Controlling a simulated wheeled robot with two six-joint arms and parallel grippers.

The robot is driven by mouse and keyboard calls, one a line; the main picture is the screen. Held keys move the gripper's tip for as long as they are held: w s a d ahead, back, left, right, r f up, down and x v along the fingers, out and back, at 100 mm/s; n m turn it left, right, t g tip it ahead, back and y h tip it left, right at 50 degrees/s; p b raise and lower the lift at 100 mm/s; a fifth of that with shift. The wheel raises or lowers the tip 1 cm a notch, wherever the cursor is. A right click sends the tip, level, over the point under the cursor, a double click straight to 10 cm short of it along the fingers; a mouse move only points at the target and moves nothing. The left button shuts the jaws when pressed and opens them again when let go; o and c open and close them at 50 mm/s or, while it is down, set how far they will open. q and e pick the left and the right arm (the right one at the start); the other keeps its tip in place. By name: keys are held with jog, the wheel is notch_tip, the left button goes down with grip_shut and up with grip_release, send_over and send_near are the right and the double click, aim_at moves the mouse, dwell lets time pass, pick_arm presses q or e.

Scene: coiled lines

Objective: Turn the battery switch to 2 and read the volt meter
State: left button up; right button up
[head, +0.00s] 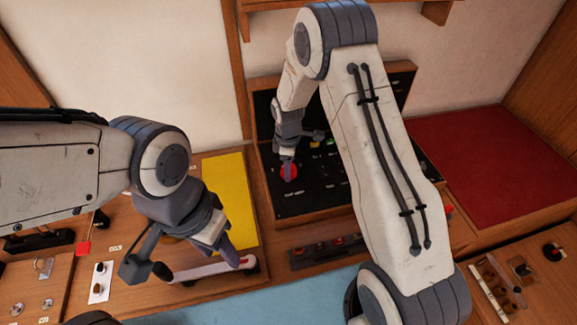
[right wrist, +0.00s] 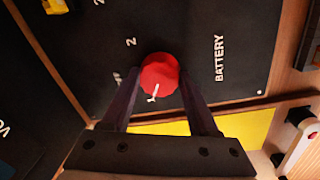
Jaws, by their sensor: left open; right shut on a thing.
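The red battery switch knob (head: 289,173) is on the black panel (head: 300,205), below and left of my right forearm. In the right wrist view the knob (right wrist: 159,72) sits between the fingers of my right gripper (right wrist: 160,88), which is shut on it. A white mark on the knob points towards the printed 1; a 2 and the word BATTERY also show on the panel. In the head view my right gripper (head: 288,158) is at the knob. My left gripper (head: 185,262) is open above the wooden counter. The volt meter's face is not clearly visible; only part of a label shows.
A yellow sheet (head: 226,180) lies left of the panel. A row of switches (head: 325,250) runs along the front edge. A red pad (head: 475,155) is at the right.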

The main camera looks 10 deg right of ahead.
jog(key=shift+m, duration=0.3)
jog(key=shift+m+b, duration=0.5)
jog(key=shift+m, duration=0.5)
jog(key=m+b, duration=0.1)
jog(key=m, duration=0.2)
jog(key=shift+w+m, duration=0.1)
jog(key=shift+m, duration=0.2)
jog(key=m+b, duration=0.1)
jog(key=m, duration=0.5)
jog(key=shift+b, duration=0.35)
jog(key=m+b, duration=0.1)
jog(key=m, duration=0.4)
jog(key=shift+w+m+g, duration=0.1)
jog(key=shift+m+g, duration=0.2)
jog(key=shift+g, duration=0.1)
jog(key=m, duration=0.6)
jog(key=shift+d, duration=0.1)
jog(key=shift+r, duration=0.1)
jog(key=o, duration=1.4)
jog(key=shift+c, duration=0.2)
